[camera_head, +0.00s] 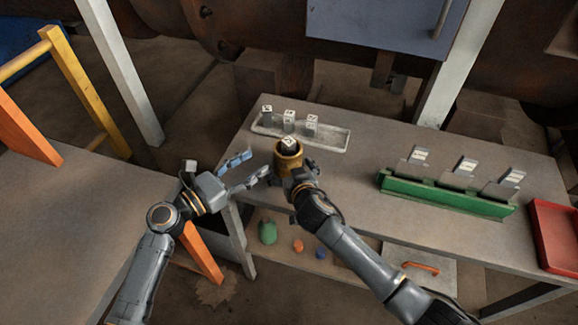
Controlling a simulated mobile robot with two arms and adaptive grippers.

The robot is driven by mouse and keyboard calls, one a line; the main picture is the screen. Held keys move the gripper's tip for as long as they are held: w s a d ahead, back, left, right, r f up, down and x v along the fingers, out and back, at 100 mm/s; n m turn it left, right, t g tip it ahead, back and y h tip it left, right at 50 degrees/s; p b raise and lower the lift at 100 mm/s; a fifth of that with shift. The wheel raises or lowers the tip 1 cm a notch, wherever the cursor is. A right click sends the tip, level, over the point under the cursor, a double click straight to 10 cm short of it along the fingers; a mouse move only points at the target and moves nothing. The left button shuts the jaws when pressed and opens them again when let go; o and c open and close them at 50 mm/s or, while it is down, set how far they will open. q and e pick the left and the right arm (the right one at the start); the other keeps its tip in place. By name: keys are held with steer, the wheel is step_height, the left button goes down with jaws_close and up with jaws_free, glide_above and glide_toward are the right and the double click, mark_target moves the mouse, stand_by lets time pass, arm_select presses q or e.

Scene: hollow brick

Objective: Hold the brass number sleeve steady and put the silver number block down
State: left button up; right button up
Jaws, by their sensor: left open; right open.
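The brass number sleeve (289,160) stands on the near edge area of the grey workbench. A silver number block (289,142) with a light numbered top shows at the sleeve's mouth; how deep it sits is hidden. My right gripper (297,171) is open at the near side of the sleeve. The sleeve and gripper overlap in the picture, so I cannot tell whether they touch. My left gripper (259,164) is open and empty, left of the sleeve, its fingers pointing toward it.
A green rack (445,195) holding grey plates stands right, beside a red tray (556,238). A lower shelf holds small coloured items. The bench between tray and rack is clear.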

steer(key=v, duration=1.2)
steer(key=shift+f, duration=0.1)
